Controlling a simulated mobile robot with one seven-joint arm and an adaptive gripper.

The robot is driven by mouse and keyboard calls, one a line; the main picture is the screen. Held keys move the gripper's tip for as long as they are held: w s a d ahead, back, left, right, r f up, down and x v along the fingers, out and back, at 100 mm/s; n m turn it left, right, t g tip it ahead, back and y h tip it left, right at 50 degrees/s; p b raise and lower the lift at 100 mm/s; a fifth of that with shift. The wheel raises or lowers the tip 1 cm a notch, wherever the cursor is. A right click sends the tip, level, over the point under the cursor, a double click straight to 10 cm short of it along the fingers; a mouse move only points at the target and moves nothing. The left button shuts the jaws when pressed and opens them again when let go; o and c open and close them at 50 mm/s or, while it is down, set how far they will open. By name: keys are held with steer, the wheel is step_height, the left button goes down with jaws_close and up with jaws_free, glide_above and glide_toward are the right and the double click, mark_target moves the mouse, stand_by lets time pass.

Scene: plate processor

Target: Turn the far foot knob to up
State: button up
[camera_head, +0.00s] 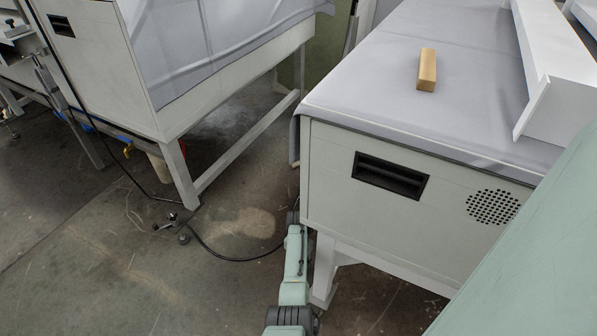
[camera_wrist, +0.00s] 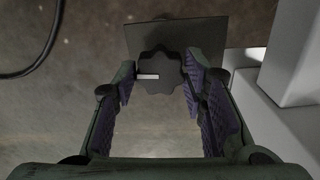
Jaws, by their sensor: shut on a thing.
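The foot knob (camera_wrist: 160,72) is a dark, lobed knob with a white pointer mark. It shows in the wrist view in front of a dark plate, with the mark pointing to the left of the picture. My gripper (camera_wrist: 160,84) is shut on the knob, with one ridged finger on each side of it. In the head view, my arm reaches down beside the near corner of the right-hand machine. The knob and the fingertips cannot be made out there.
A pale leg and frame part (camera_wrist: 285,110) stands close on the right in the wrist view. The right-hand machine (camera_head: 330,185) has a grey cover with a tan block (camera_head: 427,70) on top. A black cable (camera_head: 235,258) lies on the floor. Open floor (camera_head: 110,280) is on the left.

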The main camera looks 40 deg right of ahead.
stand_by(0.4)
steer(key=o, duration=1.2)
steer(key=shift+c, duration=0.2)
steer(key=shift+r, duration=0.15)
steer(key=shift+r, duration=3.6)
